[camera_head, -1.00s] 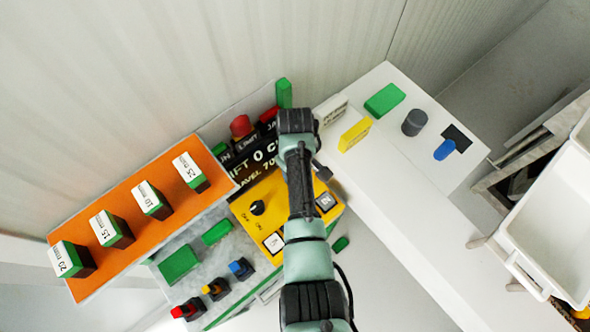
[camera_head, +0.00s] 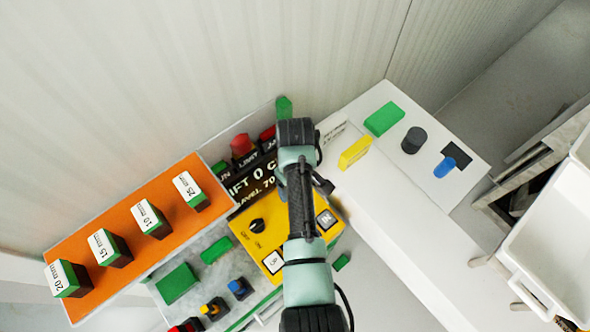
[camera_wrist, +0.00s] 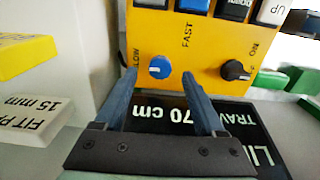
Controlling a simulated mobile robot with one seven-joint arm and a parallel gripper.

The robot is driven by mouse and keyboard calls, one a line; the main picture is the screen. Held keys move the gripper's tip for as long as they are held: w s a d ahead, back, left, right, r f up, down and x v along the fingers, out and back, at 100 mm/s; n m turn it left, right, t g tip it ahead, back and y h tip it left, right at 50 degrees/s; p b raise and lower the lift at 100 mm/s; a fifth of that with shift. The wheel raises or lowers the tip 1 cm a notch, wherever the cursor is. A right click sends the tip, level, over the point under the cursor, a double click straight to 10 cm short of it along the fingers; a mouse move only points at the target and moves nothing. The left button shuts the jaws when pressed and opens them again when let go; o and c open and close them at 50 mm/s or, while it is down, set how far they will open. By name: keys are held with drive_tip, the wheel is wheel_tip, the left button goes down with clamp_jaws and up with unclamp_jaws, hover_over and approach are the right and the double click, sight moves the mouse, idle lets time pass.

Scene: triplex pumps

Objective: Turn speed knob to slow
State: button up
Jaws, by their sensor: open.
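The speed knob (camera_wrist: 160,67) is blue with a white mark. In the wrist view it sits on the yellow panel (camera_wrist: 205,52) between the partly covered "SLOW" label on the left and the "FAST" label on the right. Which label its mark points to is unclear. My gripper (camera_wrist: 160,78) is open and empty. Its two fingers reach toward the panel, one on each side of the knob in the picture; I cannot tell whether they touch it. In the head view the yellow panel (camera_head: 272,246) shows, but my arm hides the blue knob and the fingertips.
A black on/off knob (camera_wrist: 235,70) is right of the blue one. A black display strip (camera_wrist: 175,113) lies below the fingers. A yellow block (camera_head: 355,153) stands on the white ledge at right. The orange board (camera_head: 120,225) with labelled blocks is at left.

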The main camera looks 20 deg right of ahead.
wheel_tip(320, 180, up, 10)
drive_tip(key=b, duration=0.2)
drive_tip(key=shift+r, duration=0.25)
idle(0.4)
